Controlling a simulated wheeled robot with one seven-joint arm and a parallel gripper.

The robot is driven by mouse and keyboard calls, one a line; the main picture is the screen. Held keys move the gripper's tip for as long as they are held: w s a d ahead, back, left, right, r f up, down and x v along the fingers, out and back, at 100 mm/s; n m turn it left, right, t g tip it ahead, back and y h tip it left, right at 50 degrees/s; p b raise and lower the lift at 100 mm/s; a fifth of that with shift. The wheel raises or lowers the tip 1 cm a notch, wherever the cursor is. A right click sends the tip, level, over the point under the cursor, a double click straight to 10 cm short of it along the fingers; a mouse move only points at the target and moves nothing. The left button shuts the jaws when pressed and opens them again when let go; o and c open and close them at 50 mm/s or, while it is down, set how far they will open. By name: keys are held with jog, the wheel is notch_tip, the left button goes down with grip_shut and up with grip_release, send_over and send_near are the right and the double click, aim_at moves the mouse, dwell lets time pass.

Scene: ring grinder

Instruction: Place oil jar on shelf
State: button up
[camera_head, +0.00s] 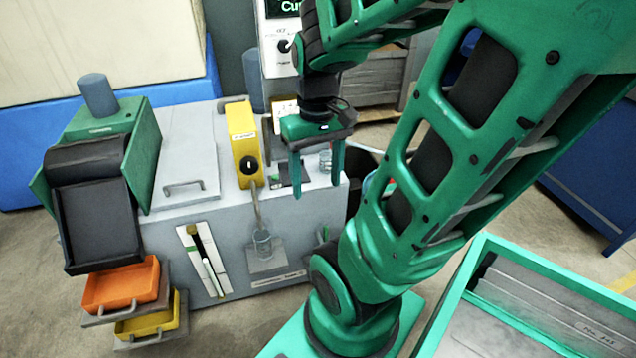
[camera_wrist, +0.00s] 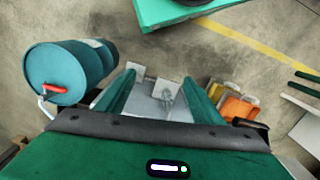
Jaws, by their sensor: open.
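A small clear glass jar (camera_head: 262,242) stands upright on a small grey shelf (camera_head: 267,262) low on the front of the grey machine, under the thin spout of the yellow dispenser (camera_head: 243,145). A second clear glass vessel (camera_head: 325,160) shows on the machine top, near my gripper's right finger. I cannot tell which one is the oil jar. My gripper (camera_head: 317,183) is open, pointing down over the machine's right front edge, with nothing seen between its fingers. In the wrist view a small glassy shape (camera_wrist: 166,93) shows below and between the fingers, over a grey surface.
Orange (camera_head: 122,286) and yellow (camera_head: 147,322) trays sit at the machine's lower left. A dark chute (camera_head: 98,215) is above them. A blue barrel with a red tap (camera_wrist: 65,75) is left in the wrist view. A green-rimmed crate (camera_head: 560,270) stands at right.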

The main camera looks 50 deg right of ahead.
jog(key=shift+s+a+r+m, duration=0.3)
jog(key=shift+s+a+m, duration=0.15)
jog(key=shift+s, duration=0.25)
jog(key=shift+s+a+r+m, duration=0.35)
jog(key=shift+s+a, duration=0.1)
jog(key=shift+s, duration=0.25)
jog(key=shift+f, duration=0.1)
jog(key=shift+w+f, duration=0.2)
jog(key=shift+w, duration=0.3)
